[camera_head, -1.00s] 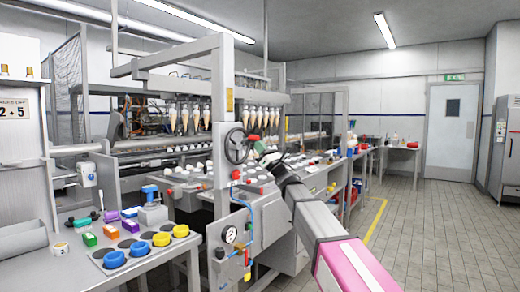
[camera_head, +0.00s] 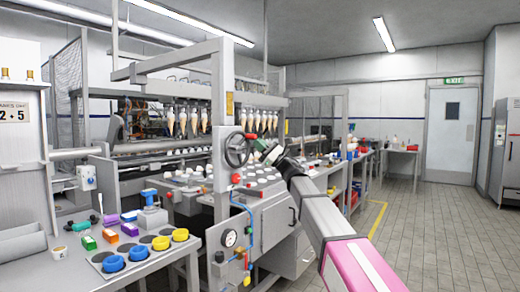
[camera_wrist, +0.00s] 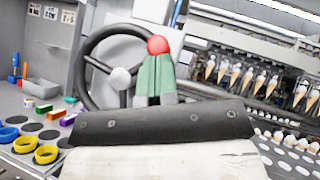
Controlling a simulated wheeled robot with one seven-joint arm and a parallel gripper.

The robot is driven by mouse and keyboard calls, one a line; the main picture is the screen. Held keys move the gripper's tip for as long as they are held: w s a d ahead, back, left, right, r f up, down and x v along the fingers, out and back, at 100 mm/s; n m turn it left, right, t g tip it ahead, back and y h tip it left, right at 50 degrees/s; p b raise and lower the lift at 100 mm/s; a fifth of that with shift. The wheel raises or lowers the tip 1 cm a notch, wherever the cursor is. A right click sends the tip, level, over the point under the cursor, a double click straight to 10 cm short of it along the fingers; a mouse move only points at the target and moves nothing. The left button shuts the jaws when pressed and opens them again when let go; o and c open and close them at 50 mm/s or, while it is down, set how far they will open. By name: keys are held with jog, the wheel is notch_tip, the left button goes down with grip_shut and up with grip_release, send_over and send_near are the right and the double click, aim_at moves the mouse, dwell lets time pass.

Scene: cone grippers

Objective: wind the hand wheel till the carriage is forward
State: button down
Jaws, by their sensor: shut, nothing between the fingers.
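The dark hand wheel (camera_head: 237,149) with grey spokes stands on the machine's front post; it also fills the left middle of the wrist view (camera_wrist: 88,72). Its red knob (camera_wrist: 158,45) is at the wheel's upper right. My gripper (camera_head: 264,147) is just right of the wheel. In the wrist view its green fingers (camera_wrist: 155,72) are shut, with their tips right at the knob; I cannot tell whether they touch it. Nothing shows between them. A row of hanging cones (camera_head: 193,120) is behind the wheel, apparently on the carriage; its exact position along its travel is unclear.
A bench at the left holds yellow and blue rings (camera_head: 113,262) and small coloured blocks. A gauge (camera_head: 229,238) and blue hose are below the wheel. White-topped pieces lie on the machine bed behind. The floor at the right (camera_head: 440,230) is clear.

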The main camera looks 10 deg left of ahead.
jog(key=n+g, duration=0.1)
jog(key=r+n+g+h, duration=0.1)
jog(key=n, duration=0.1)
jog(key=s+r+n+g, duration=0.1)
jog(key=shift+a+n+g, duration=0.25)
jog(key=shift+n+g, duration=0.05)
jog(key=shift+g, duration=0.1)
dwell(0.4)
